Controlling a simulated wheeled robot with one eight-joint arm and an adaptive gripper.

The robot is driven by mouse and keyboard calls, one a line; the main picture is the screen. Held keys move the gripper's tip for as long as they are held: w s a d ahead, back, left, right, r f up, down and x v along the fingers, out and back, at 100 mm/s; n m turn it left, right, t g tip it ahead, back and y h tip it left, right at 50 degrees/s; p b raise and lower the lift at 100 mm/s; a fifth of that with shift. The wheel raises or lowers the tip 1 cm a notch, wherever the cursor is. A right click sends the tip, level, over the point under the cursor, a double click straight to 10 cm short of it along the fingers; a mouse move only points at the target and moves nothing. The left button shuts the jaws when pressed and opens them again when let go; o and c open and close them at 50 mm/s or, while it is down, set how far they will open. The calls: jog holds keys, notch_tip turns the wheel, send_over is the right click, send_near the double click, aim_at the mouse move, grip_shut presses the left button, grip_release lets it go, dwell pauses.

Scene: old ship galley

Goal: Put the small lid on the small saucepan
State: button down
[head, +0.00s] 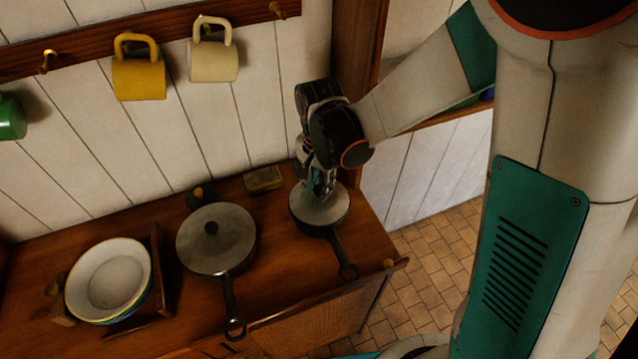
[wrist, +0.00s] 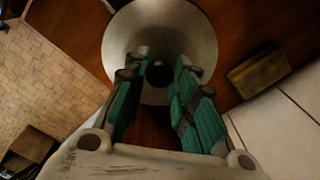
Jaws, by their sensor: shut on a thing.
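The small saucepan (head: 343,256) stands near the right end of the wooden counter, its dark handle pointing toward the front edge. The small lid (head: 322,213), a grey disc, lies over its top and looks level; I cannot tell whether its rim is fully seated. My gripper (head: 321,190) is above it, pointing down. In the wrist view, my gripper's green-sided fingers (wrist: 159,62) are shut on the dark round knob of the lid (wrist: 185,32). The saucepan's body is mostly hidden under the lid.
A larger lidded pan (head: 240,245) stands to the left, its handle toward the front. A brownish block (head: 263,179) lies near the wall. White bowls (head: 108,279) sit in a wooden rack at left. Mugs (head: 139,80) hang above. The counter ends just right of the saucepan.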

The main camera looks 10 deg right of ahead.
jog(key=shift+f, duration=0.2)
jog(key=c, duration=1.2)
grip_release()
jog(key=shift+c, duration=0.2)
jog(key=shift+r+p, duration=2.15)
jog(key=shift+r, duration=1.4)
